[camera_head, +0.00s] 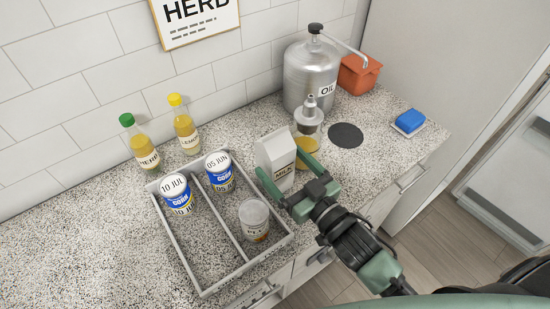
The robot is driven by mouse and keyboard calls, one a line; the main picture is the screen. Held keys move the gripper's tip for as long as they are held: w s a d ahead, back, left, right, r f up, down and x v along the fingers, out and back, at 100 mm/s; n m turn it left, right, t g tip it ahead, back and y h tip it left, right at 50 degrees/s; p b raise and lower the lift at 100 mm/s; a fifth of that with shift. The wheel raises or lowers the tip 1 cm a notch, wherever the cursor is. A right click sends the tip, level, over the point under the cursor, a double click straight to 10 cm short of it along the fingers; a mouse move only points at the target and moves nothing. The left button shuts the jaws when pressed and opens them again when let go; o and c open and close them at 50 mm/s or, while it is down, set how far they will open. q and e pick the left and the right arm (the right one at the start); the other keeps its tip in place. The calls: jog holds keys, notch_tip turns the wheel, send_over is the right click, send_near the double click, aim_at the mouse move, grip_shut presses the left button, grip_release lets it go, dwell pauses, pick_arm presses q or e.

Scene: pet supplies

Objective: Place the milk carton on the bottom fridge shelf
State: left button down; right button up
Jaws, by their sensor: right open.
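The white milk carton (275,151) stands upright on the speckled counter, just behind the right part of the divided tray. My right gripper (281,163) is open, with one green finger on each side of the carton. I cannot tell whether the fingers touch it. My left gripper is not in view. At the far right, a pale panel with a framed, glassy inset (512,183) may be part of the fridge; no bottom shelf can be made out clearly.
The grey divided tray (213,240) holds two blue cans (176,192) and a lidded jar (254,222). Two yellow bottles (185,125), a steel oil can (310,75), a pump dispenser (307,125), an orange container (358,74) and a blue sponge (410,120) stand around.

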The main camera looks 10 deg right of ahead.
jog(key=x, duration=0.3)
jog(key=shift+r+p, duration=0.15)
jog(key=shift+p, duration=0.15)
jog(key=shift+w+a, duration=0.1)
jog(key=shift+w, duration=0.2)
grip_shut()
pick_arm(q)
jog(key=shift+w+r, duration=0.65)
pick_arm(e)
jog(key=shift+r, duration=0.1)
